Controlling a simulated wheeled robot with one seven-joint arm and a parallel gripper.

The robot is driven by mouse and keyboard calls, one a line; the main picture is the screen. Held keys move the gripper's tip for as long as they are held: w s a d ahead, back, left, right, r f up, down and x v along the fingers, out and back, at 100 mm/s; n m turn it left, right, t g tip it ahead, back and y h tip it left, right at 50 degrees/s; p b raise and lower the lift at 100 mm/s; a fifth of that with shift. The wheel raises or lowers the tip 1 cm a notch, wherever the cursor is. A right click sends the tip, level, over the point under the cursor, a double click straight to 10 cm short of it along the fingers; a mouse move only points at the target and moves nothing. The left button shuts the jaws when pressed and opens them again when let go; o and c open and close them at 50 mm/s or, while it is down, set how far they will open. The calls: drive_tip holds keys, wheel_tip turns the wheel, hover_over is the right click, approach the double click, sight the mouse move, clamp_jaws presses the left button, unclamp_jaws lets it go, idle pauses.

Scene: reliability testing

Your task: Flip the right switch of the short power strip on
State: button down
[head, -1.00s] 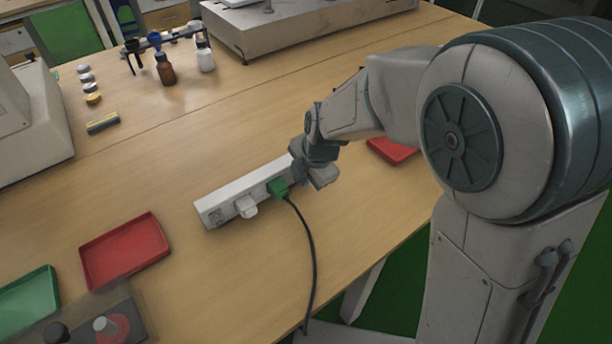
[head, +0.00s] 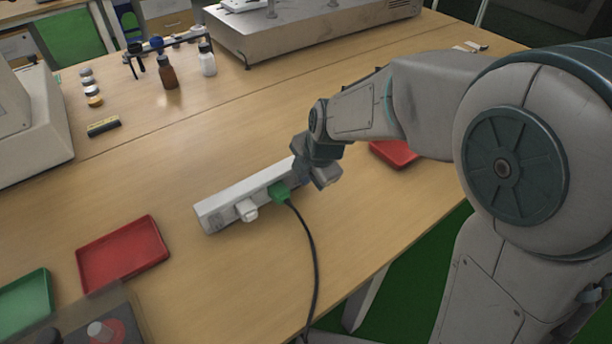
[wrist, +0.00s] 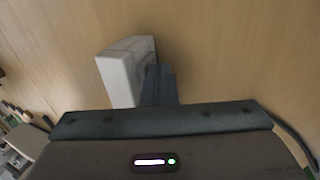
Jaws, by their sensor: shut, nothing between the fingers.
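The short white power strip (head: 228,206) lies diagonally on the table in the head view. A white plug (head: 247,210) and a green plug (head: 279,192) with a black cable sit in it. My gripper (head: 304,180) is at the strip's right end and covers it, so the right switch is hidden. In the wrist view, my dark fingers (wrist: 158,85) are shut with nothing between them, right beside the white end of the strip (wrist: 120,76). I cannot tell whether they touch it. The switch's position does not show.
A red tray (head: 122,255) lies left of the strip and another red tray (head: 392,153) behind my wrist. A green tray (head: 25,298) is at the far left. Bottles (head: 168,73) and a large metal device (head: 310,35) stand at the back.

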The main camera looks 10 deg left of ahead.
idle(0.3)
drive_tip(key=s+d+b, duration=0.1)
drive_tip(key=s+d+f+b, duration=0.1)
drive_tip(key=d+b, duration=0.1)
drive_tip(key=shift+s, duration=0.25)
drive_tip(key=s+d+p+v, duration=0.1)
drive_tip(key=v, duration=0.9)
drive_tip(key=shift+d+p, duration=0.2)
drive_tip(key=shift+p, duration=0.2)
drive_tip(key=shift+s+f, duration=0.1)
drive_tip(key=shift+f, duration=0.1)
